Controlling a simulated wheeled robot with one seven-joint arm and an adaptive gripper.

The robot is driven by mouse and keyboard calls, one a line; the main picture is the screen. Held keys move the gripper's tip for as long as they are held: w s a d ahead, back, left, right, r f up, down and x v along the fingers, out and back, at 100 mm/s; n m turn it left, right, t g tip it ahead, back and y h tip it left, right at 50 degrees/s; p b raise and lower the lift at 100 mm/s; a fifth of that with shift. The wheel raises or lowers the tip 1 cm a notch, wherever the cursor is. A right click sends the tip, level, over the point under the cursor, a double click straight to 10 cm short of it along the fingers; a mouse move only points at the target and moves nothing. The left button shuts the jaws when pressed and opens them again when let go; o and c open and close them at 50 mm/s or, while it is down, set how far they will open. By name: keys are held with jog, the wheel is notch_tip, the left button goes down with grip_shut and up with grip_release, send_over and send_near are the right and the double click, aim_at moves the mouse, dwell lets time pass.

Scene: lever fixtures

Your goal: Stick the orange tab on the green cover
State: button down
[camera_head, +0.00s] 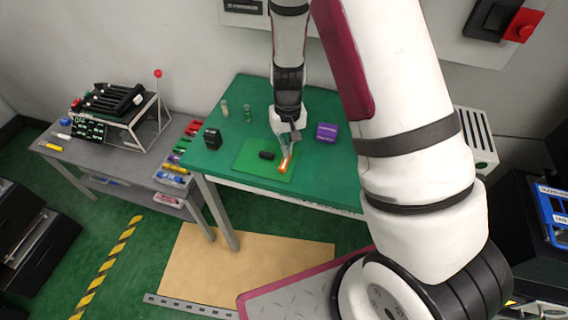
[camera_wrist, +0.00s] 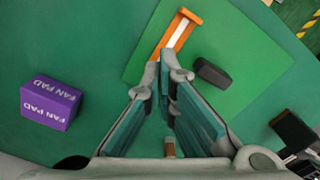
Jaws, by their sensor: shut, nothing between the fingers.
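The green cover (camera_head: 252,169) is a flat bright green square on the green table; it also shows in the wrist view (camera_wrist: 245,50). The orange tab (camera_head: 284,166) lies at the cover's right edge in the head view. In the wrist view the tab (camera_wrist: 187,17) is orange with a white strip along its middle, near the cover's edge. My gripper (camera_head: 287,152) is shut and empty, its tips close to the tab. In the wrist view the fingertips (camera_wrist: 167,68) are at the tab's near end; I cannot tell whether they touch it.
A black block (camera_head: 266,155) lies on the cover. A purple box (camera_head: 326,132) marked FAN PAD is to the right, a black object (camera_head: 212,138) to the left. Two small vials (camera_head: 247,114) stand behind. A grey side table (camera_head: 110,172) carries a rack and coloured pieces.

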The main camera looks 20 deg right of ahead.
jog(key=shift+f+b, duration=0.4)
jog(key=shift+f, duration=0.65)
jog(key=shift+r, duration=0.1)
dwell(0.7)
jog(key=shift+r+p, duration=1.5)
jog(key=shift+r, duration=1.95)
jog(key=shift+r, duration=0.1)
notch_tip(320, 180, up, 11)
jog(key=t, duration=0.1)
send_over(285, 162)
jog(key=s+r+t+y, duration=0.1)
jog(key=s+r, duration=0.2)
jog(key=r, duration=0.2)
jog(key=s+r+t, duration=0.1)
jog(key=s+r, duration=0.2)
jog(key=r, duration=0.3)
jog(key=s+r+t, duration=0.1)
jog(key=s+r, duration=0.4)
jog(key=s, duration=0.3)
jog(key=s+d+r+n+t+h, duration=0.1)
jog(key=s+r, duration=0.3)
jog(key=s, duration=0.3)
jog(key=shift+s+d+r+t, duration=0.15)
jog(key=shift+s+r+t, duration=0.15)
jog(key=shift+s+r, duration=0.1)
